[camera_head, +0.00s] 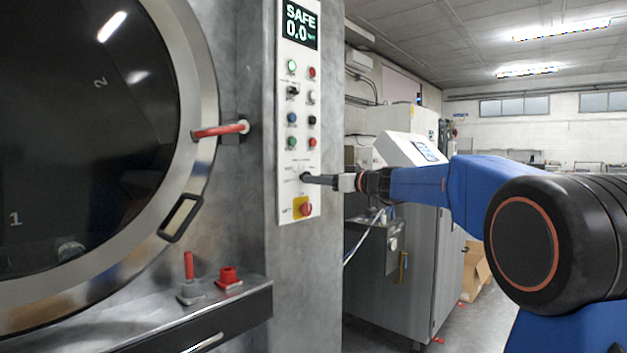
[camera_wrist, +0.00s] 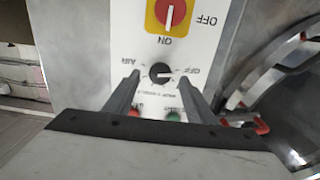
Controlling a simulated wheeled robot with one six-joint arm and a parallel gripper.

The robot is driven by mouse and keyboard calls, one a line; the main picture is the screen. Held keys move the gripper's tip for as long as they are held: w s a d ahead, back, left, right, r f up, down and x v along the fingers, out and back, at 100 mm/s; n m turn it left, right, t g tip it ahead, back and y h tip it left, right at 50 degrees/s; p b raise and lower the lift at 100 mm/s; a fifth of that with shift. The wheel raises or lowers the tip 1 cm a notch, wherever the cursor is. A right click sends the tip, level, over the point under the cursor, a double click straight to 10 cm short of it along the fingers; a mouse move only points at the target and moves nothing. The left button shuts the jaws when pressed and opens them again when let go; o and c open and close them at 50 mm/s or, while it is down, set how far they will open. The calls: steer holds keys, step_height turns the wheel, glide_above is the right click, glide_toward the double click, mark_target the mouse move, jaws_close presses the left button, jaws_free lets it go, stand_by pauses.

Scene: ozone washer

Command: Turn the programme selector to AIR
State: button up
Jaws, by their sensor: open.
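The programme selector (camera_wrist: 160,72) is a small round black knob on the white control panel (camera_head: 298,130). The wrist view shows the panel upside down, with the AIR label at the knob's upper left and OFF at its right. A pale mark shows on the knob's right side, toward OFF. My gripper (camera_wrist: 159,77) is open, with one finger on each side of the knob and a gap visible around it. Whether a finger touches it cannot be told. In the head view my gripper (camera_head: 318,179) reaches the panel from the right and partly hides the selector.
A red rotary switch on a yellow plate (camera_head: 303,207) sits just below the selector. Coloured buttons (camera_head: 291,118) and a SAFE display (camera_head: 299,25) are above. The round door (camera_head: 80,130) with its red handle (camera_head: 220,130) is left. A ledge (camera_head: 215,296) carries red-topped fittings.

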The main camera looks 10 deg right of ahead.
steer(key=shift+x, duration=1.35)
steer(key=c, duration=1)
